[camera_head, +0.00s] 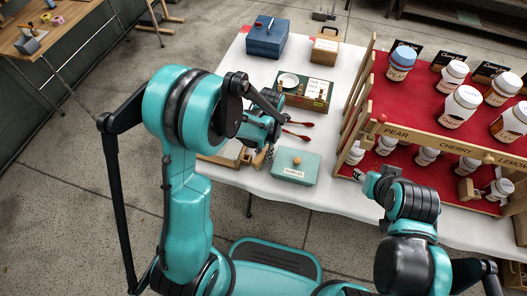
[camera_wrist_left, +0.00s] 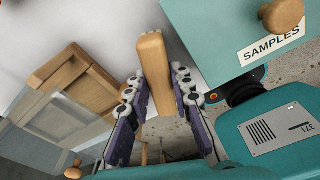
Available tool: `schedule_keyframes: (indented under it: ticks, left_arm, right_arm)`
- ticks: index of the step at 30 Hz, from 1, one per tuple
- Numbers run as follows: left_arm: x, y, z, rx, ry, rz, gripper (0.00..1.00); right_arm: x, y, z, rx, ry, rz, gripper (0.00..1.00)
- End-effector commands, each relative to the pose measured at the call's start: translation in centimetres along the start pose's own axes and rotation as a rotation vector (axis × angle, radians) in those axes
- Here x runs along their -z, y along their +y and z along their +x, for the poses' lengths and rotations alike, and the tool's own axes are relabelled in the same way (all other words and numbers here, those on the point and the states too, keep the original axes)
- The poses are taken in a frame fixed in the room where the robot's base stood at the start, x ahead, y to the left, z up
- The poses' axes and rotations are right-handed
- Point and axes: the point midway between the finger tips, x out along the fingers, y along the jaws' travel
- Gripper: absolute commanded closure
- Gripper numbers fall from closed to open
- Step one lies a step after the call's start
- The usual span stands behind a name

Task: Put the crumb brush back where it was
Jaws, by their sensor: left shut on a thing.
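The teal samples box (camera_head: 298,172) with a wooden knob stands near the table's front edge. A wooden tray (camera_wrist_left: 98,84) lies left of the brush. The jar stand (camera_head: 440,137) fills the right.

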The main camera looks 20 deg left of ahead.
Motion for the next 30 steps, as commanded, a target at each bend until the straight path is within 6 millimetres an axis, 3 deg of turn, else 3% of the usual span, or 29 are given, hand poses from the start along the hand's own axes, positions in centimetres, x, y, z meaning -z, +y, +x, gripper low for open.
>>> schedule_keyframes:
  ticks: [30]
  left_arm:
    - [-0.2,0.0,1.3,0.000,0.000,0.000,1.00]
  right_arm:
    - [-0.7,0.0,1.0,0.000,0.000,0.000,0.58]
